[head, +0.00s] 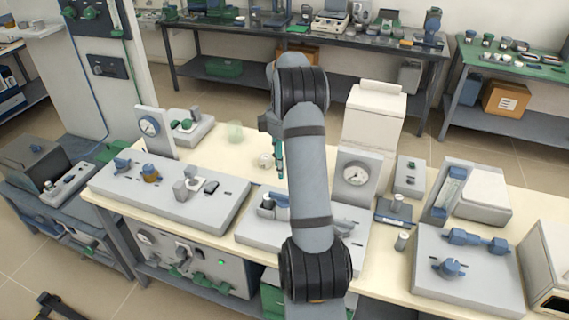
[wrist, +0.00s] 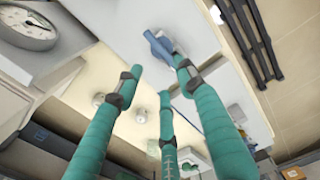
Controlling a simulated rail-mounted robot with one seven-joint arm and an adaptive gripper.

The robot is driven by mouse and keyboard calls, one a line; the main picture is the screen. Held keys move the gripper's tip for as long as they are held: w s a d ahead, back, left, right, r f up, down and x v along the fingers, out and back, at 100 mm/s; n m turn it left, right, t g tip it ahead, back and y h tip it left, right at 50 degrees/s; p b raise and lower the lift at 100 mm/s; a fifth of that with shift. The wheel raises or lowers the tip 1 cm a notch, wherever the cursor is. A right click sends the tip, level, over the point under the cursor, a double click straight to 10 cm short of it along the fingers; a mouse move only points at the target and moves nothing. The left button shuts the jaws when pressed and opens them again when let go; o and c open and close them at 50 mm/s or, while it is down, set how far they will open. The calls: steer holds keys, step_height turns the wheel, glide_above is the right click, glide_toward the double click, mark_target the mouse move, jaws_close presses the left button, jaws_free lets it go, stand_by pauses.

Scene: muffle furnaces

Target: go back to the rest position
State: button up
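My gripper (wrist: 160,80) shows in the wrist view as several teal fingers with grey joints. Their tips are apart and nothing is held between them. In the head view my gripper (head: 279,158) points down above the middle of the cream workbench (head: 232,158), mostly hidden behind my arm. No muffle furnace can be made out with certainty.
A dial gauge panel (head: 357,174) stands close to the right of my arm, with a tall white box (head: 374,115) behind it. A grey valve panel (head: 170,195) lies to the left, and another dial gauge (head: 149,127) stands behind it. A valve unit (head: 465,268) is at right.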

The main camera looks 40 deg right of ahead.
stand_by(0.4)
step_height(320, 180, down, 12)
steer(key=shift+f, duration=0.1)
stand_by(0.4)
stand_by(0.3)
